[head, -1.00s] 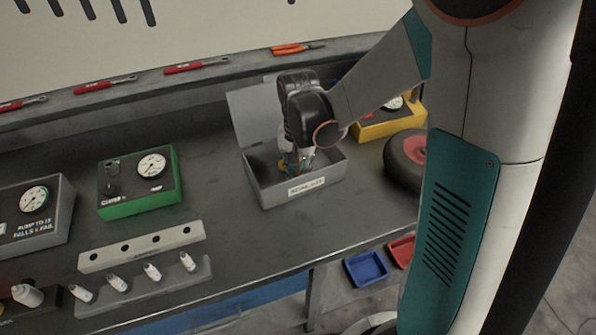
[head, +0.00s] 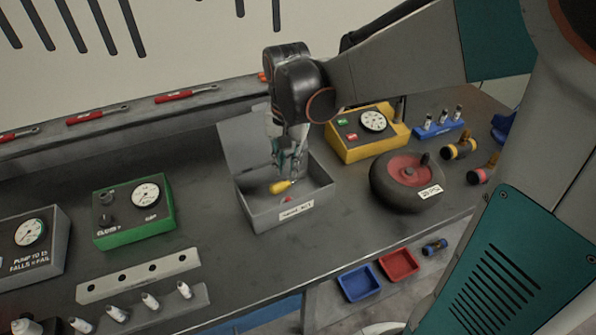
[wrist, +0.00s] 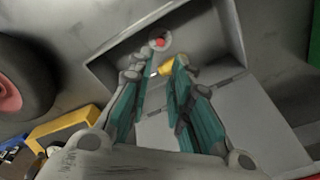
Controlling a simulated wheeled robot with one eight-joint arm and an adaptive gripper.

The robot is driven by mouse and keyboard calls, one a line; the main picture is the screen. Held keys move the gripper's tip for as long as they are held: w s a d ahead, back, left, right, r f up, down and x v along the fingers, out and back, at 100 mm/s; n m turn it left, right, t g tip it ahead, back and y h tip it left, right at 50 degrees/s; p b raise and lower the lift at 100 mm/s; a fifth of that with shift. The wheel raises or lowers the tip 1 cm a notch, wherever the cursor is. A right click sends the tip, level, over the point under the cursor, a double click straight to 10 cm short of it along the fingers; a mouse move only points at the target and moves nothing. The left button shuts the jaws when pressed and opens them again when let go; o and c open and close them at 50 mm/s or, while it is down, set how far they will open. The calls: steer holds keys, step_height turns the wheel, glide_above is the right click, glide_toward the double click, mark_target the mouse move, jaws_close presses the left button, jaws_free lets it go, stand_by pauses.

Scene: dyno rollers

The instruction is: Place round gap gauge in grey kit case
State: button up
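The grey kit case (head: 262,217) stands on the bench with its lid (head: 240,145) open at the back. Inside it lie a small round grey piece with a red centre (wrist: 159,43), which looks like the round gap gauge, and a yellow piece (head: 281,187). The red part (head: 288,199) shows small in the head view. My gripper (wrist: 157,72) points down over the case. Its fingers are apart and nothing is held between them. The yellow piece (wrist: 165,68) shows beyond the fingertips in the wrist view, partly hidden by one finger.
A yellow gauge box (head: 365,135) and a black wheel with a red hub (head: 405,180) stand right of the case. A green gauge box (head: 135,215) stands to the left, with bare bench between. Blue (head: 357,283) and red (head: 398,263) trays sit lower in front.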

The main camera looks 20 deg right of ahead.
steer(key=s+r+n+t, duration=0.3)
steer(key=s, duration=0.4)
steer(key=s+r+n+t, duration=0.3)
steer(key=s+n, duration=0.1)
steer(key=s, duration=0.3)
steer(key=shift+s+r+n+t, duration=0.15)
steer(key=shift+r+n+t, duration=0.15)
steer(key=shift+t, duration=0.1)
stand_by(0.4)
